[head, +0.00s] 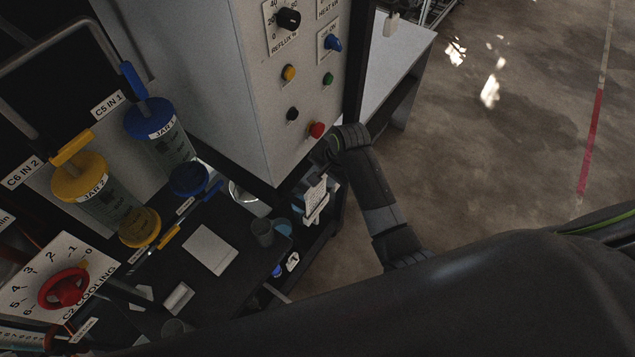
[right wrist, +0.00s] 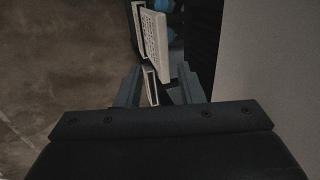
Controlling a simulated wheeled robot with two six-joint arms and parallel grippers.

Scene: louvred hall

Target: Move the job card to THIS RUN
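A pale card with printed lines (head: 315,197), which looks like the job card, stands on edge at the dark shelf below the grey control cabinet. In the right wrist view the card (right wrist: 156,45) is tilted, just beyond and between the fingers. My right gripper (right wrist: 160,88) is open, with gaps visible on both sides of the card's lower end. In the head view my right arm reaches to the card, and its fingertips are hard to make out. A pale-framed holder (right wrist: 150,85) shows beneath the card. No THIS RUN label is readable. My left gripper is out of view.
The control cabinet (head: 235,90) with knobs and buttons stands close by my right arm. Jars with yellow (head: 79,177) and blue lids (head: 150,118), a red handwheel (head: 63,288) and a white plate (head: 210,250) are at left. Open floor (head: 480,150) lies right.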

